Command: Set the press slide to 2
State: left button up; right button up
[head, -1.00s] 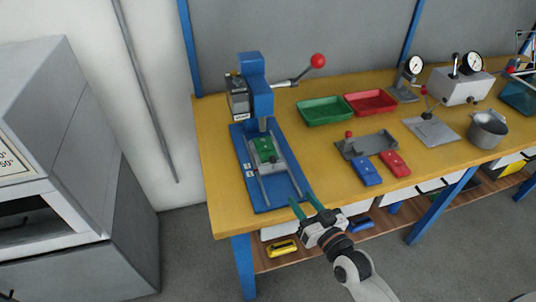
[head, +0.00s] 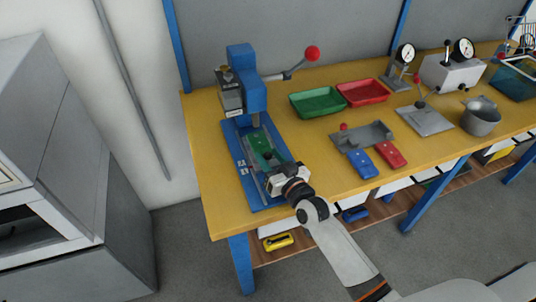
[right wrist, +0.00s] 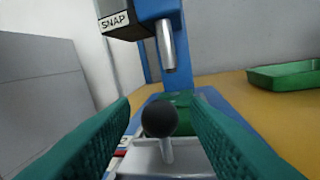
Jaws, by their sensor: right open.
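The blue press (head: 254,98) stands at the left end of the yellow bench. Its slide (right wrist: 187,160) is a pale plate carrying a green block (head: 259,142), which lies in front of the press column. A black ball knob (right wrist: 160,119) on a short metal stem rises from the slide. My right gripper (head: 271,163) is low over the front of the blue press base. Its green fingers (right wrist: 162,125) are open on either side of the knob, with visible gaps. The number labels by the slide are too small to read. My left gripper is not in view.
A green tray (head: 318,102) and a red tray (head: 362,93) lie to the right of the press. A grey fixture (head: 362,136), a blue part (head: 362,164) and a red part (head: 390,153) lie nearer the front edge. The press lever's red ball (head: 312,53) sticks out above the bench.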

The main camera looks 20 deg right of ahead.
aim_at(264, 151)
jog(key=shift+w+a, duration=0.15)
jog(key=shift+w, duration=0.45)
grip_shut()
jog(key=shift+d+b+x, duration=0.2)
jog(key=shift+b+x, duration=0.1)
jog(key=shift+x, duration=0.55)
jog(key=shift+d+b+x, duration=0.2)
jog(key=shift+b+x, duration=0.05)
jog(key=shift+x, duration=0.6)
jog(key=shift+r, duration=0.15)
jog(key=shift+c, duration=1)
grip_release()
jog(key=shift+w, duration=0.1)
jog(key=shift+o, duration=1)
jog(key=shift+w, duration=0.1)
